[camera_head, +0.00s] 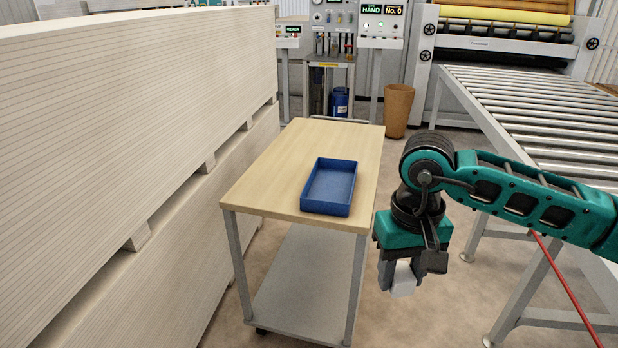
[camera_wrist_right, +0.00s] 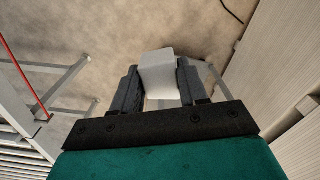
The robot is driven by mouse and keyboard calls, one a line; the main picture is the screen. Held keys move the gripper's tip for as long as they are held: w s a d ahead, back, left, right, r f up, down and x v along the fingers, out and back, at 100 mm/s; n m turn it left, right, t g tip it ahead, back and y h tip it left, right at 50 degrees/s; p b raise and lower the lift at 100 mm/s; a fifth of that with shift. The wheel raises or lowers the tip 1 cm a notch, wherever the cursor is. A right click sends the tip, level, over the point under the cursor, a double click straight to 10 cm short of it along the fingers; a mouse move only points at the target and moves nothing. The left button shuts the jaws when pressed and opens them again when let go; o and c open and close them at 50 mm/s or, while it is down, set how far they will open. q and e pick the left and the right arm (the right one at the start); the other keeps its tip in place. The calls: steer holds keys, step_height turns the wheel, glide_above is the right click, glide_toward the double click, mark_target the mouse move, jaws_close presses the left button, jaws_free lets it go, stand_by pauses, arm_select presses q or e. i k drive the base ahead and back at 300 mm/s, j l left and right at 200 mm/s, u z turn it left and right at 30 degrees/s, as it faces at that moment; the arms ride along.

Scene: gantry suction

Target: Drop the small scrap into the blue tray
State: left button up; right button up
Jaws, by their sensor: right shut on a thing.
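The blue tray (camera_head: 329,186) lies on the wooden top of a cart, near its front right corner, and looks empty. My right gripper (camera_head: 404,280) is in front of and to the right of the cart, lower in the picture than the tray. It points down and is shut on the small scrap (camera_head: 403,279), a pale grey-white piece. In the right wrist view the scrap (camera_wrist_right: 158,70) sits between the two dark fingers, with bare floor beyond it. My left gripper is in neither view.
The cart (camera_head: 268,172) has a lower shelf and metal legs. Tall stacks of pale boards (camera_head: 120,120) stand close on the left. A roller conveyor (camera_head: 530,105) runs along the right. A brown bin (camera_head: 397,110) stands behind the cart. Open floor lies between cart and conveyor.

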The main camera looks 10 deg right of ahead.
mark_target(335, 189)
steer(key=i+l+u, duration=0.45)
steer(key=i+l, duration=0.15)
steer(key=i+l+u, duration=0.15)
steer(key=i+l, duration=0.45)
steer(key=i, duration=0.15)
